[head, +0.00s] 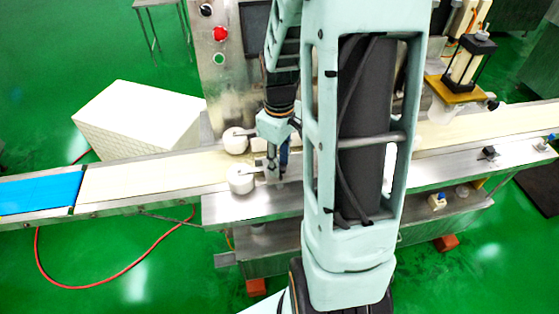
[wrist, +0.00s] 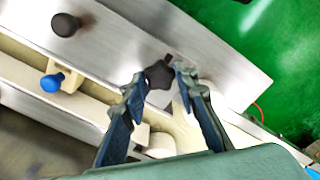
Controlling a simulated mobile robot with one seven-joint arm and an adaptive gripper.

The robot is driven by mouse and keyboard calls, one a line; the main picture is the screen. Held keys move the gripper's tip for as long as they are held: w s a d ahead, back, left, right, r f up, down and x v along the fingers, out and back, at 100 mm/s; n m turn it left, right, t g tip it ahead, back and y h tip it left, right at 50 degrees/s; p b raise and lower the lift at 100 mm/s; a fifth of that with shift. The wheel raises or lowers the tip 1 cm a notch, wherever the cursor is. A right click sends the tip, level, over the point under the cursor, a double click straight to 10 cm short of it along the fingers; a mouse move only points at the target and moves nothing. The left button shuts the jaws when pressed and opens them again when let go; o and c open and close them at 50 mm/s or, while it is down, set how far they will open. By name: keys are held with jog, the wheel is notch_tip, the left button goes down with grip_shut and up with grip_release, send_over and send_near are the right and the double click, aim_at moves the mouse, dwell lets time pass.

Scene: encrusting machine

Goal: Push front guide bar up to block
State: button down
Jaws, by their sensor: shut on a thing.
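My gripper (wrist: 160,72) is shut on a dark star-shaped knob (wrist: 158,76), which sits between its two fingertips in the wrist view. The knob is over a steel plate beside the cream belt strip. In the head view my gripper (head: 272,172) points down at the near side of the conveyor, close to a white round roller (head: 240,179). A second white roller (head: 235,140) stands behind it. I cannot make out the front guide bar or the block with certainty; my fingers and arm hide part of that area.
A black knob (wrist: 65,25) and a blue knob (wrist: 52,82) stand left of my gripper in the wrist view. The cream belt (head: 150,178) runs across the machine, with a blue section (head: 40,193) at left. A white box (head: 135,118) stands behind the belt.

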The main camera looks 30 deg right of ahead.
jog(key=shift+w+d+r, duration=0.15)
jog(key=shift+w, duration=0.4)
jog(key=shift+w+d+r, duration=0.1)
jog(key=shift+w+d, duration=0.05)
jog(key=shift+w, duration=0.35)
jog(key=shift+d, duration=0.1)
jog(key=c, duration=1.7)
grip_release()
jog(key=shift+w, duration=0.15)
jog(key=shift+c, duration=0.2)
jog(key=shift+o, duration=1.1)
jog(key=shift+w+f, duration=0.15)
jog(key=shift+d, duration=0.1)
notch_tip(320, 180, up, 12)
jog(key=shift+s+a, duration=0.2)
jog(key=shift+s, duration=0.05)
